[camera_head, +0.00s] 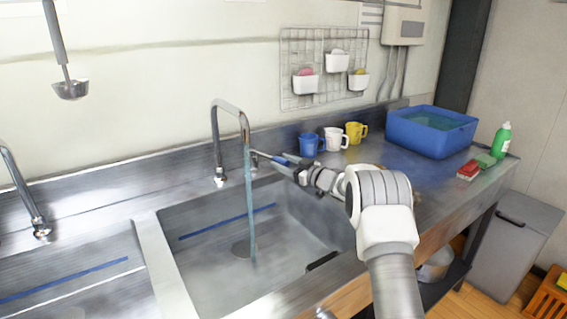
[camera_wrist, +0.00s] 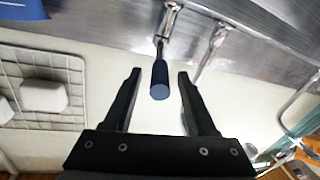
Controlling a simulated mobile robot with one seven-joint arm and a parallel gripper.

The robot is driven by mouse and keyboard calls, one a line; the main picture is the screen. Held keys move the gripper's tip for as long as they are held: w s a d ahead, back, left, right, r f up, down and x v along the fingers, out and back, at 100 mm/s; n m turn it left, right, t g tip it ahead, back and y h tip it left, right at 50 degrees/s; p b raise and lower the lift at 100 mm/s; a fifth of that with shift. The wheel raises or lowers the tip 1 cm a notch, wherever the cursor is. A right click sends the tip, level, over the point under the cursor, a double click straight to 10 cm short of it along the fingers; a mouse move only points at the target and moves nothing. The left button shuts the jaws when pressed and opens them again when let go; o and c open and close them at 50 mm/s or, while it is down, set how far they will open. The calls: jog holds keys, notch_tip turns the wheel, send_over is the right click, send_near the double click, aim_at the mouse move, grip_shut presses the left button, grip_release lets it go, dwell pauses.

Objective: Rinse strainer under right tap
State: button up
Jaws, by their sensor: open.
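The right tap (camera_head: 231,108) arches over the right sink, and a stream of water (camera_head: 251,205) falls from its spout towards the drain. A blue-tipped lever (camera_head: 262,155) sticks out beside the tap's base. My gripper (camera_head: 277,161) is at this lever. In the wrist view, the dark blue handle (camera_wrist: 159,78) lies between my open fingers, with gaps on both sides. A metal bowl-shaped utensil (camera_head: 70,89) with a long grey handle, possibly the strainer, hangs at the upper left, away from my gripper and the water. Its upper end is out of view.
The right sink (camera_head: 205,262) is otherwise empty. Another tap (camera_head: 38,222) stands at the left sink. Blue (camera_head: 309,145), white (camera_head: 335,139) and yellow (camera_head: 356,132) mugs stand behind my arm. A blue water tub (camera_head: 405,132) and green bottle (camera_head: 501,140) are farther right.

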jog(key=p+v, duration=0.1)
jog(key=v, duration=0.6)
jog(key=shift+s+d, duration=0.15)
jog(key=shift+d, duration=0.05)
